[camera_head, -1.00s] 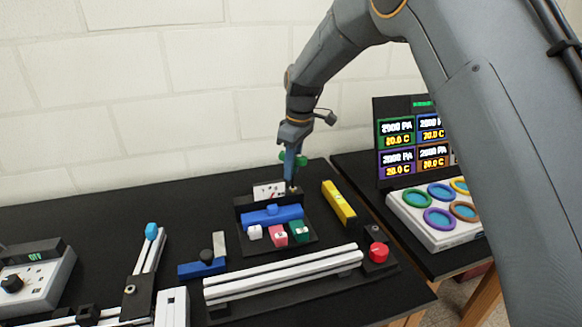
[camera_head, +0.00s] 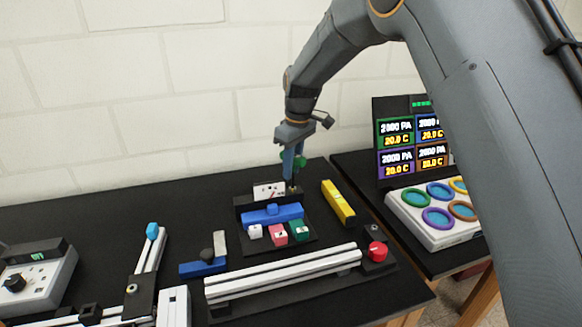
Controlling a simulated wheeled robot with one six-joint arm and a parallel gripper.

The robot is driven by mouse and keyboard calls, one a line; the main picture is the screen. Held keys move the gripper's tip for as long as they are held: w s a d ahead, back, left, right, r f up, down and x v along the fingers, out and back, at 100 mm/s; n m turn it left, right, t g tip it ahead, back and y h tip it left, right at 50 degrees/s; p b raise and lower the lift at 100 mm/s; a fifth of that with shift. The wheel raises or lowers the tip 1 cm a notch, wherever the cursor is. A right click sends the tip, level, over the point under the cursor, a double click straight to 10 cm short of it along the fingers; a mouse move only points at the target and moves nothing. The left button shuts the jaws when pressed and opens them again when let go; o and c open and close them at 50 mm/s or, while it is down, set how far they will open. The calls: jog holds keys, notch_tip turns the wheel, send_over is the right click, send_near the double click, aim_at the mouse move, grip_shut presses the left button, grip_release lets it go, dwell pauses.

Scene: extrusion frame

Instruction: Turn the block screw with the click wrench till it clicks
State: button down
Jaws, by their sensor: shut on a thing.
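My gripper (camera_head: 291,160) is above the right rear of a small black stand, pointing down. It is shut on a slim blue upright tool, the click wrench (camera_head: 290,174), whose lower end meets a small brass-coloured piece (camera_head: 292,189) at the stand's rear right. The jaws are small and partly hidden, and I cannot tell exactly how the wrench tip sits on that piece. A black block (camera_head: 140,293) with a screw head (camera_head: 132,290) sits on the white extrusion frame (camera_head: 148,252) at the lower left, well away from my gripper.
The stand carries a white dial card (camera_head: 269,191), a blue bar (camera_head: 258,219) and white, pink (camera_head: 278,234) and green blocks. A yellow bar (camera_head: 337,202) lies to the right. The table's back left is clear.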

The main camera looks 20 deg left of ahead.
jog(key=shift+f+m, duration=0.15)
jog(key=shift+m, duration=0.35)
jog(key=shift+m+p, duration=0.4)
jog(key=shift+m, duration=0.6)
jog(key=shift+m, duration=0.5)
jog(key=shift+p, duration=0.3)
jog(key=shift+m, duration=0.7)
